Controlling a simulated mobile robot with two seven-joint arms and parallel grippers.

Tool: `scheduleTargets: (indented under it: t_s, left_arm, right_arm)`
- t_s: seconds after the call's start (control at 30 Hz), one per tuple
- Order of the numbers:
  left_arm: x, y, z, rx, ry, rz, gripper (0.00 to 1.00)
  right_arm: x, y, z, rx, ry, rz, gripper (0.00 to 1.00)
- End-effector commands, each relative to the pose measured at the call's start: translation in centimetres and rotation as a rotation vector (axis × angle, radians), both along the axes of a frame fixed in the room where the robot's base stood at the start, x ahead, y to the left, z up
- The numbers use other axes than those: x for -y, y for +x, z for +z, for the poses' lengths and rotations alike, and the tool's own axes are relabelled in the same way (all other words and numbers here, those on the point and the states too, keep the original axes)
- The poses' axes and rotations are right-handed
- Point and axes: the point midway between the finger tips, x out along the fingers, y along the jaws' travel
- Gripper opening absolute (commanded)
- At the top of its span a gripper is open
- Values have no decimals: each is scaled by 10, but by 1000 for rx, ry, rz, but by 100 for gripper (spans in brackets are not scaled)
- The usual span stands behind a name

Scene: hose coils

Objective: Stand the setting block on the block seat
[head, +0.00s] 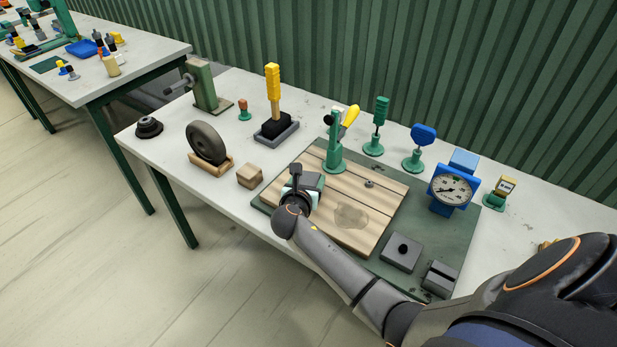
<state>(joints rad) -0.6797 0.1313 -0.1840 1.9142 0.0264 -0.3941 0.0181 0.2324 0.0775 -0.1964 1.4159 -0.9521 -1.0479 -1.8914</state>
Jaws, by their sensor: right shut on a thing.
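My right gripper (300,189) is over the left front part of the wooden board, shut on a dark thing mostly hidden by the hand. A black upright part (296,172) shows above the hand; I cannot tell for certain that it belongs to the setting block. No thing is clearly marked as the block seat. My left gripper is not in view.
The wooden board (375,196) lies on the green base plate (451,237), with a green yellow-handled clamp (336,150) at its back. A blue dial gauge (453,188) stands right. A small wooden block (250,175) and a wheel (206,143) stand left.

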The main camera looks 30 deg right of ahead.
Motion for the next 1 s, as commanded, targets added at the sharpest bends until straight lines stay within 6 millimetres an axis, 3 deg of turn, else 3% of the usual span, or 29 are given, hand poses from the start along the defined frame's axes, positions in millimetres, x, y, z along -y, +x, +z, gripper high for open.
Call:
scheduleTargets:
  t_s: [1.0]
  left_arm:
    - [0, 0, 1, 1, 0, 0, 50]
  right_arm:
    - [0, 1, -2, 5, -3, 1, 0]
